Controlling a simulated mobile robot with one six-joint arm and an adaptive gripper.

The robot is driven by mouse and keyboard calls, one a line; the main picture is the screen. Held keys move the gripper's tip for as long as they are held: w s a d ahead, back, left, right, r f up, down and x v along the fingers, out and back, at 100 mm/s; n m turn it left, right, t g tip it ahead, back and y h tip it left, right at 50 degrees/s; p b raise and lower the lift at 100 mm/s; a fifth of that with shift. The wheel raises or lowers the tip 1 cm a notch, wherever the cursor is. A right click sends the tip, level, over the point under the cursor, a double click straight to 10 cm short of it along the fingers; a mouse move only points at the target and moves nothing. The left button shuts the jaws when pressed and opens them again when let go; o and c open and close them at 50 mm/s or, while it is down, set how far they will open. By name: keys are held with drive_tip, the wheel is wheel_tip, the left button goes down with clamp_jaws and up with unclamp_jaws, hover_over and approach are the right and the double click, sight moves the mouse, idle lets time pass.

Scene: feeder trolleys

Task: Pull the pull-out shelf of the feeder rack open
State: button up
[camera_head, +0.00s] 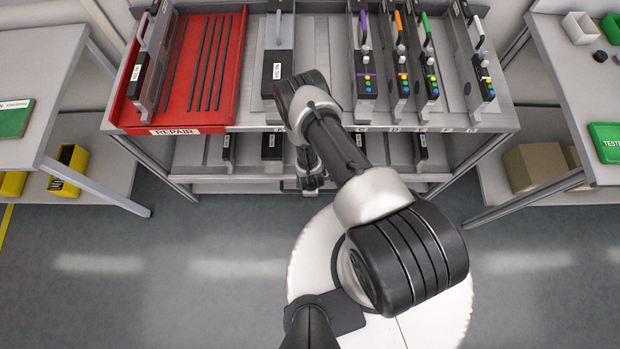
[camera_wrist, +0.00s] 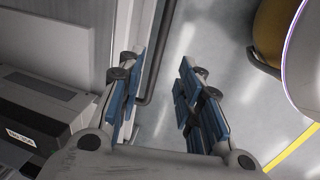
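The feeder rack (camera_head: 505,122) stands ahead in the head view. Its lower pull-out shelf (camera_head: 230,187) sits under the top deck and bears several dark feeders. A dark bar handle (camera_head: 287,191) shows at the shelf's front edge, partly hidden by my arm. My gripper (camera_head: 312,187) is low at this edge, mostly hidden behind my wrist. In the wrist view my gripper (camera_wrist: 163,97) is open, with blue-padded fingers apart. The dark handle (camera_wrist: 165,35) runs between the fingers' lines, closer to the left finger. Whether it touches that finger I cannot tell.
The top deck carries a red REPAIR tray (camera_head: 225,100) and several feeders with coloured handles. Side tables stand left (camera_head: 60,75) and right (camera_head: 560,80), with a yellow bin (camera_head: 68,170) low left. The grey floor (camera_head: 180,270) in front is clear around my round base.

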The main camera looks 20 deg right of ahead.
drive_tip(key=f+b, duration=0.1)
drive_tip(key=f, duration=0.1)
drive_tip(key=w+f+b, duration=0.1)
drive_tip(key=f, duration=0.2)
drive_tip(key=f+b, duration=0.1)
drive_tip(key=f, duration=0.2)
drive_tip(key=shift+w+d+f, duration=0.15)
drive_tip(key=shift+w+d, duration=0.15)
drive_tip(key=shift+c, duration=0.6)
clamp_jaws()
